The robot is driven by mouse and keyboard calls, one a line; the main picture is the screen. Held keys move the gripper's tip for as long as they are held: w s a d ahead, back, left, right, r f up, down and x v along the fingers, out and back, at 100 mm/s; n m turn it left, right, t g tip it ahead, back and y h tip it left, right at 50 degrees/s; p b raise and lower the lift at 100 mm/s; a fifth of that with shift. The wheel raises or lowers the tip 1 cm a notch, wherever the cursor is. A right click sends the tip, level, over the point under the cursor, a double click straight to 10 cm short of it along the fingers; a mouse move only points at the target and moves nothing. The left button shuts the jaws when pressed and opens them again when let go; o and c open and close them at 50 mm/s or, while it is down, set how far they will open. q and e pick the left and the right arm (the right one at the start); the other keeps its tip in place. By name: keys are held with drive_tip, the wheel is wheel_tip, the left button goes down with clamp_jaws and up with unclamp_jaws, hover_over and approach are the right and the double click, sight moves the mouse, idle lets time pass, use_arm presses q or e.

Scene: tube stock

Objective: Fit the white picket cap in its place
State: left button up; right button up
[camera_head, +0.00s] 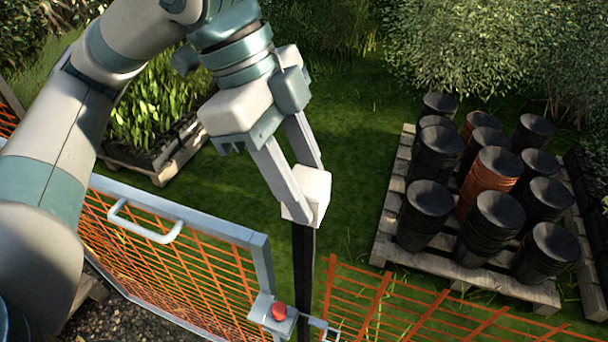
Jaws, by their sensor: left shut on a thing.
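The white picket cap (315,192) is a small white block between the fingers of my left gripper (306,192). The gripper is shut on it. The cap is at the top of a dark upright post (303,268). I cannot tell whether it is seated on the post or just above it. My left arm comes in from the left and reaches down to the cap. My right gripper is not in view.
A grey-framed gate (258,262) with orange mesh stands left of the post, with a red button (279,310) on its latch box. Orange fence mesh (400,305) runs right. A pallet (385,235) of stacked black and orange pots stands on the grass behind.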

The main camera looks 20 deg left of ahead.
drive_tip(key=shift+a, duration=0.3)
use_arm(q)
drive_tip(key=shift+f, duration=0.2)
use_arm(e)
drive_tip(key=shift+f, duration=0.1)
use_arm(q)
drive_tip(key=shift+f+b, duration=0.3)
drive_tip(key=shift+f, duration=1.35)
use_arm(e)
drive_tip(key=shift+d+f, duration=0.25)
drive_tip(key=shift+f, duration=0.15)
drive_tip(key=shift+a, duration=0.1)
use_arm(q)
drive_tip(key=o, duration=1.1)
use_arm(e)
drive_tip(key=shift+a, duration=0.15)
use_arm(q)
drive_tip(key=shift+r, duration=0.1)
